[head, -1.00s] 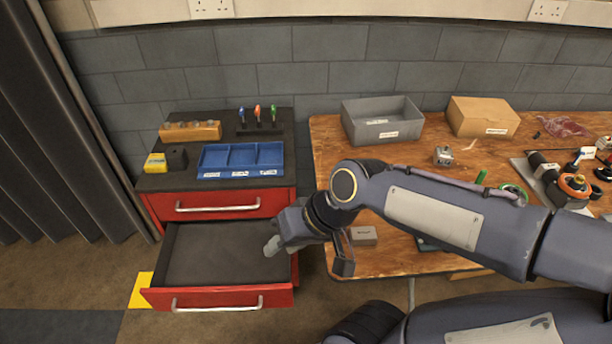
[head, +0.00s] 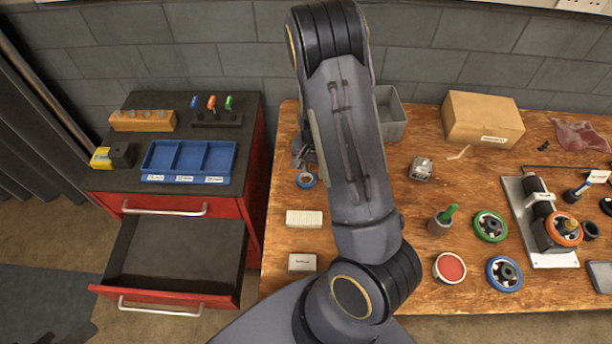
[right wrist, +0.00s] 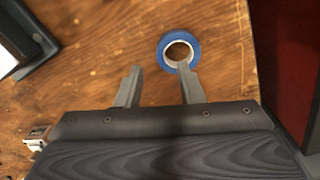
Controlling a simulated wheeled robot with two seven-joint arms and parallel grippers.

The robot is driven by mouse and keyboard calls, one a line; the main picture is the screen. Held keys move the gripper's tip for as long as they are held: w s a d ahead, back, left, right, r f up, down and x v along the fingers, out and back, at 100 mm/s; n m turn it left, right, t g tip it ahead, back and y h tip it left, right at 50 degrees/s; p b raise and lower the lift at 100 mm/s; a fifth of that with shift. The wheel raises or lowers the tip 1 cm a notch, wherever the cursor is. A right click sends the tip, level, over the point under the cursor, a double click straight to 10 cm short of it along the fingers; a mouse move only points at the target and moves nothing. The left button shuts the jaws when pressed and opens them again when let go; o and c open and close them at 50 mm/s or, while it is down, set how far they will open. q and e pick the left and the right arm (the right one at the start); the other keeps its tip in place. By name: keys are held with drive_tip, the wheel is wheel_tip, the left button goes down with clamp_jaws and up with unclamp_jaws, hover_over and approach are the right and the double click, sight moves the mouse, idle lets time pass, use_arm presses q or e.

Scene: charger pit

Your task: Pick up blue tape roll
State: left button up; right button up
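The blue tape roll (head: 306,180) lies flat on the wooden table near its left edge, just left of my right arm. The right wrist view also shows the blue tape roll (right wrist: 164,53), with a pale core. My right gripper (right wrist: 159,67) is open and empty, its two fingers spread. The right-hand fingertip overlaps the near rim of the roll in that view; I cannot tell if they touch. In the head view the right gripper (head: 302,152) is just behind the roll, partly hidden by my forearm. My left gripper is out of view.
The wooden table (head: 440,285) holds a cardboard box (head: 482,119), a grey bin (head: 391,115) partly behind my arm, a white block (head: 304,218) and several wheels. Left stands a red cabinet with an open drawer (head: 175,262) and a blue tray (head: 189,161) on top.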

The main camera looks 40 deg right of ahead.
sight(313, 181)
wheel_tip(313, 181, down, 6)
drive_tip(key=shift+w+d+r+p, duration=0.15)
drive_tip(key=shift+p, duration=0.35)
clamp_jaws()
